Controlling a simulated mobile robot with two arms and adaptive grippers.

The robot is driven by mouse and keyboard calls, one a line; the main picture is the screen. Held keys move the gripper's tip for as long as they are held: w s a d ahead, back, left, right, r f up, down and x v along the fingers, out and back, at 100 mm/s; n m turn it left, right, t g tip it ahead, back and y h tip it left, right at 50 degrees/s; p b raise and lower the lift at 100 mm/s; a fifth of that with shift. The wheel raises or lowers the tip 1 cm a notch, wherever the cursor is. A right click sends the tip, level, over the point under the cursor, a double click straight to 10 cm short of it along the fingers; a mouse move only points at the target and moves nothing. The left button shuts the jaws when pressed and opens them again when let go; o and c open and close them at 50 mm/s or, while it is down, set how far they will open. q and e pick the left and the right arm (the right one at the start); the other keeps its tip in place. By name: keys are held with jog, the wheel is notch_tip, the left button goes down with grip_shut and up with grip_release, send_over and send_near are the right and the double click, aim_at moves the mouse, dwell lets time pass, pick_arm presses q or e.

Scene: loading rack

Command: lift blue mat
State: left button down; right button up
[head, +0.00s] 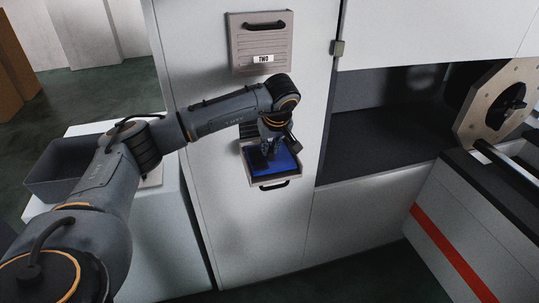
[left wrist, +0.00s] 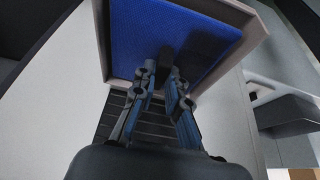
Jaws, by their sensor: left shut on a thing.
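The blue mat (head: 286,163) lies in a small open drawer (head: 247,165) low on the white cabinet front. In the left wrist view the mat (left wrist: 165,28) lies flat inside the drawer's pale rim, with a dark shadow across it. My left gripper (head: 268,151) reaches down over the mat from above and hides part of it. My right gripper is not in view.
A shut drawer labelled TWO (head: 260,60) with a black handle is above the open one. A grey bin (head: 50,178) stands on a white surface at left. An open dark bay (head: 385,145) and a wooden reel (head: 497,103) are at right.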

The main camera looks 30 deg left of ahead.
aim_at(271, 150)
pick_arm(q)
jog(key=v, duration=0.1)
jog(key=b+v, duration=0.1)
jog(key=v, duration=0.1)
jog(key=b+v, duration=0.1)
jog(key=shift+w+a+r, duration=0.3)
jog(key=shift+r, duration=0.3)
jog(key=s+d+r+b, duration=0.3)
jog(key=s+d, duration=0.8)
jog(key=d, duration=0.4)
jog(key=shift+d, duration=0.25)
jog(key=shift+r, duration=0.1)
